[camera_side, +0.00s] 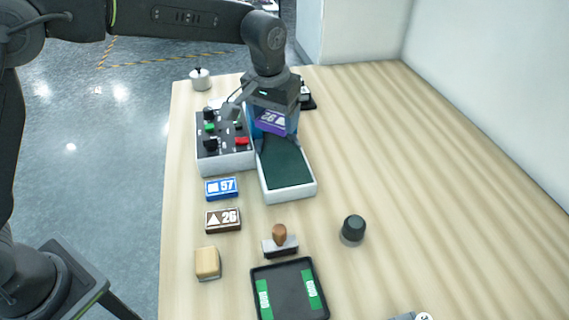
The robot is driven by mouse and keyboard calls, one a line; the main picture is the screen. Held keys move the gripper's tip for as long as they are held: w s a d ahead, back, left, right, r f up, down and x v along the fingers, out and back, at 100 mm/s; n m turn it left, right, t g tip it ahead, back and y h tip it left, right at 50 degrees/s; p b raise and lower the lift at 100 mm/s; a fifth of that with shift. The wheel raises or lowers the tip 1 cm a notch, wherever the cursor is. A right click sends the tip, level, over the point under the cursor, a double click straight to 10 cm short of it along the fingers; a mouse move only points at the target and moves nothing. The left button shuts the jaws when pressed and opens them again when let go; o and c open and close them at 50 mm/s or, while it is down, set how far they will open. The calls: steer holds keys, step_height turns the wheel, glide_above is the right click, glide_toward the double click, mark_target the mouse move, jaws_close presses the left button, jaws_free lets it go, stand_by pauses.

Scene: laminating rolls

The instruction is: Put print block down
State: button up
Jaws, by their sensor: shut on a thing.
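A purple print block (270,121) with white marks reading 26 is held in my gripper (272,128). My gripper is shut on it and points down, above the far part of a white tray with a dark green bed (287,170). Whether the block touches anything below it I cannot tell. A blue block marked 57 (221,188) and a brown block marked 26 (223,220) lie on the table at the left, in front of the control box.
A control box (226,160) with knobs and buttons stands left of the white tray. A wooden-handled stamp (279,241), a dark knob (353,228), a tan block (207,262) and a black tray (291,296) are nearer. The table's right side is clear.

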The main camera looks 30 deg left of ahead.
steer(key=n, duration=0.2)
steer(key=a+n, duration=0.1)
steer(key=n, duration=0.1)
steer(key=a+n, duration=0.1)
steer(key=n, duration=0.1)
steer(key=shift+s+r+y, duration=0.15)
steer(key=shift+r+y, duration=0.25)
steer(key=a+n, duration=0.2)
steer(key=n, duration=0.4)
steer(key=n+g, duration=0.2)
steer(key=n, duration=1.3)
glide_above(283, 164)
step_height(283, 164, down, 5)
steer(key=shift+r, duration=0.2)
steer(key=shift+d+f, duration=0.15)
steer(key=shift+f, duration=1.9)
steer(key=shift+f, duration=0.15)
steer(key=o, duration=1)
